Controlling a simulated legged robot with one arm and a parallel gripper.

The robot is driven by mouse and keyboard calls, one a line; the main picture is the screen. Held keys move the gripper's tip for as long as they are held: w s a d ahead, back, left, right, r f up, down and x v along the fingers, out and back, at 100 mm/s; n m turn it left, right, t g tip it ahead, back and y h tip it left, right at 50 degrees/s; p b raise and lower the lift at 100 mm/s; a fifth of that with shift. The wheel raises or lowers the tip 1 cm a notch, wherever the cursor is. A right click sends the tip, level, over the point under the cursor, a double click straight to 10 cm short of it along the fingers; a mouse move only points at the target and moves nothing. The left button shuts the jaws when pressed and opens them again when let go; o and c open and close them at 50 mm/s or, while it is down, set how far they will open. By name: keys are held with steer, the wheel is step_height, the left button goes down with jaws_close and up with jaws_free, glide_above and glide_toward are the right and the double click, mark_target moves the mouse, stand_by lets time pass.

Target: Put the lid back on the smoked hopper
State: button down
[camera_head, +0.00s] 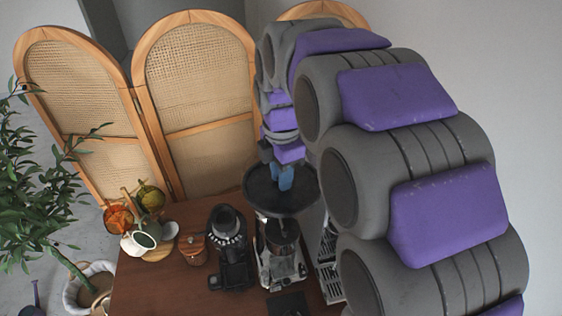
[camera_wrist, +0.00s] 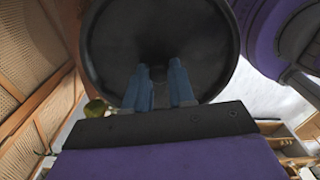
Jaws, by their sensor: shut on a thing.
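The lid (camera_head: 258,198) is a dark round disc in the head view. It fills much of the wrist view (camera_wrist: 110,45). My gripper (camera_head: 286,188) points down with blue fingers shut at the lid's middle; the fingers also show in the wrist view (camera_wrist: 160,75). The grip point itself is hidden between the fingertips. The smoked hopper (camera_head: 281,236) is a dark see-through bowl on a silver grinder (camera_head: 281,267). In the head view the lid overlaps the hopper's top, so its rim is hidden. I cannot tell how large the gap between lid and hopper is.
A black grinder (camera_head: 230,245) stands close left of the silver one. A wooden-lidded jar (camera_head: 193,250) and a tray with a white cup (camera_head: 139,241) and coloured glassware (camera_head: 118,218) are further left. A metal machine (camera_head: 329,262) is close on the right. Rattan screens (camera_head: 195,90) stand behind.

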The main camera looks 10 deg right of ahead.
mark_target(275, 198)
steer(key=s, duration=0.1)
steer(key=s+a, duration=0.2)
steer(key=shift+s+a+r, duration=0.15)
steer(key=shift+s+r, duration=0.1)
steer(key=shift+s, duration=0.05)
steer(key=w, duration=0.2)
steer(key=w+d+r+p, duration=0.1)
steer(key=w, duration=0.2)
steer(key=w+d+p, duration=0.1)
steer(key=w, duration=0.2)
steer(key=shift+w+d+r, duration=0.2)
steer(key=shift+w+r, duration=0.05)
steer(key=shift+r, duration=0.1)
steer(key=w+p, duration=0.2)
steer(key=w, duration=0.4)
step_height(275, 198, down, 6)
steer(key=b, duration=0.2)
steer(key=shift+w+d+f, duration=0.2)
steer(key=shift+w+d, duration=0.1)
steer(key=shift+w, duration=0.05)
steer(key=shift+f+b, duration=0.1)
steer(key=shift+b, duration=0.35)
stand_by(1.3)
